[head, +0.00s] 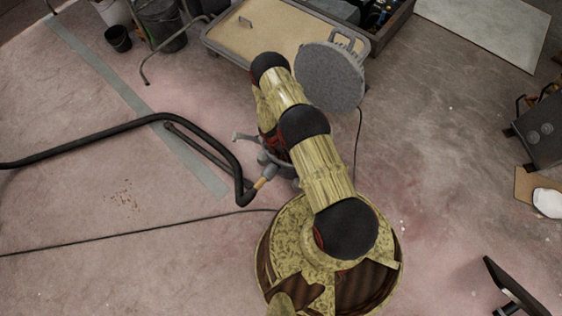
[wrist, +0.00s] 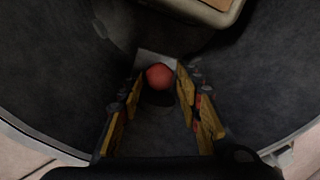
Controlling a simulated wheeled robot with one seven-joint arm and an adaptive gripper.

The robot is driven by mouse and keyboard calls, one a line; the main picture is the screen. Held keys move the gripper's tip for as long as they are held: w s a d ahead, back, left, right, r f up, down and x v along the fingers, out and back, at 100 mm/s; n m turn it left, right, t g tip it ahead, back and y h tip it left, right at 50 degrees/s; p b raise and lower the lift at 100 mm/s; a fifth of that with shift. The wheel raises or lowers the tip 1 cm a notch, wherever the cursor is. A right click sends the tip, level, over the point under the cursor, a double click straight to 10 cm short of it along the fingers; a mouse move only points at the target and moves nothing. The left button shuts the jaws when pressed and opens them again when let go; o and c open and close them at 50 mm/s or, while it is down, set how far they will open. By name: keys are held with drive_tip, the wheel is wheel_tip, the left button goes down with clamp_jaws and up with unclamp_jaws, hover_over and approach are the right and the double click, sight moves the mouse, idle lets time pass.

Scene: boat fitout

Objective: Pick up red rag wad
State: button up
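The red rag wad (wrist: 159,76) shows in the wrist view as a small rounded red lump, near the far ends of my fingers. My gripper (wrist: 160,82) is open, with a yellow-and-black finger on each side of the wad. Small gaps seem to show between wad and fingers, and I cannot tell whether they touch. A grey flat piece (wrist: 155,61) lies just behind the wad. Around them is a dark, round surface with a pale rim (wrist: 28,143). In the head view the wad is not visible, and my arm covers much of the gripper area.
A black hose (head: 120,128) and a thin cable (head: 150,230) cross the floor at left. Buckets (head: 165,25) stand at upper left.

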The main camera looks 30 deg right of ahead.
drive_tip(key=shift+f, duration=0.55)
drive_tip(key=shift+c, duration=0.8)
drive_tip(key=c, duration=0.4)
drive_tip(key=shift+c, duration=0.2)
drive_tip(key=shift+r, duration=0.15)
wheel_tip(320, 180, up, 18)
drive_tip(key=p, duration=0.7)
drive_tip(key=shift+d, duration=0.1)
